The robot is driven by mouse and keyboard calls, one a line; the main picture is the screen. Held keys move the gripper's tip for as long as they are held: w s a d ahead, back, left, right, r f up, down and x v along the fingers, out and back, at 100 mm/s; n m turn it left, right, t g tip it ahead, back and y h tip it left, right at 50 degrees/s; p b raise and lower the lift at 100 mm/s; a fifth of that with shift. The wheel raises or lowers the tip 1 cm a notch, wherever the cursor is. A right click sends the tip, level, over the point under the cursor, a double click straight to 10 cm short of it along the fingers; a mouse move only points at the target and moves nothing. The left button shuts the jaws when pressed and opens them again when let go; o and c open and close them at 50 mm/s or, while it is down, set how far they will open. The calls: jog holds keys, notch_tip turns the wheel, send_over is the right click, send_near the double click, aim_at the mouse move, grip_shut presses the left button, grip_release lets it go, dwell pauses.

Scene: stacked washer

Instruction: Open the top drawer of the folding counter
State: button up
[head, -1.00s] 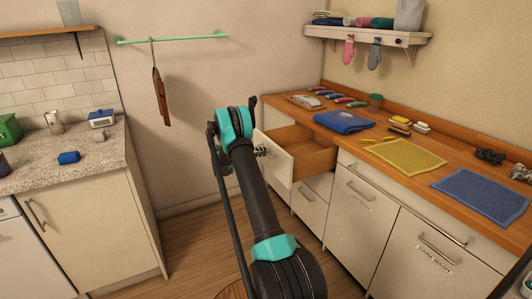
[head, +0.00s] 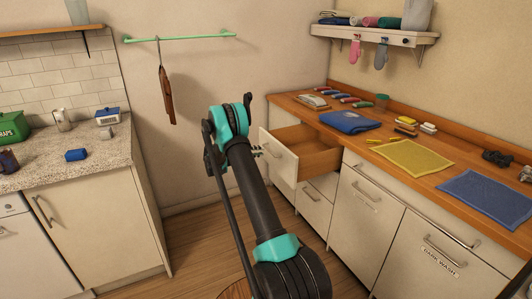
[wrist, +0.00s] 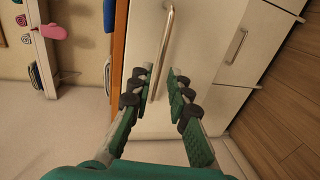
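The top drawer (head: 283,158) of the folding counter (head: 349,192) stands well pulled out, its inside showing in the head view. In the wrist view, a long bar handle (wrist: 161,48) on a pale front runs between and just past my fingertips. My gripper (wrist: 160,82) has its two fingers apart with a gap between them, the handle nearer the left finger. I see no firm grip on it. In the head view my arm hides most of my gripper, and only small finger parts show at the drawer front's left edge.
A lower drawer (head: 315,204) and the dark-wash door (head: 428,266) are closed. Blue cloth (head: 350,122), a yellow mat (head: 411,158) and a blue mat (head: 487,197) lie on the wooden top. A stone counter (head: 50,165) stands left. Wooden floor (head: 195,240) lies open between.

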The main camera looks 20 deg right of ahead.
jog(key=v, duration=0.5)
jog(key=shift+a+r, duration=0.1)
jog(key=shift+a, duration=0.25)
jog(key=s+a+r+y, duration=0.1)
jog(key=s+r+y, duration=0.15)
jog(key=s, duration=0.45)
jog(key=s+a+r+t+y, duration=0.1)
jog(key=s+r+y, duration=0.15)
jog(key=s, duration=0.45)
jog(key=s+a+r+y, duration=0.2)
jog(key=s+y, duration=0.1)
jog(key=s, duration=0.3)
jog(key=s+a+f+y, duration=0.1)
jog(key=s+a, duration=0.3)
jog(key=s, duration=0.5)
jog(key=s+a+f+t+y, duration=0.1)
jog(key=s+a+y, duration=0.3)
jog(key=s, duration=0.6)
jog(key=s+a+f+m+y, duration=0.1)
jog(key=s+a+f+y, duration=0.1)
jog(key=s, duration=0.8)
jog(key=a+f, duration=0.1)
jog(key=a, duration=0.1)
jog(key=shift+a+f+t+y, duration=0.15)
jog(key=shift+a+t+y, duration=0.2)
jog(key=shift+t+y, duration=0.05)
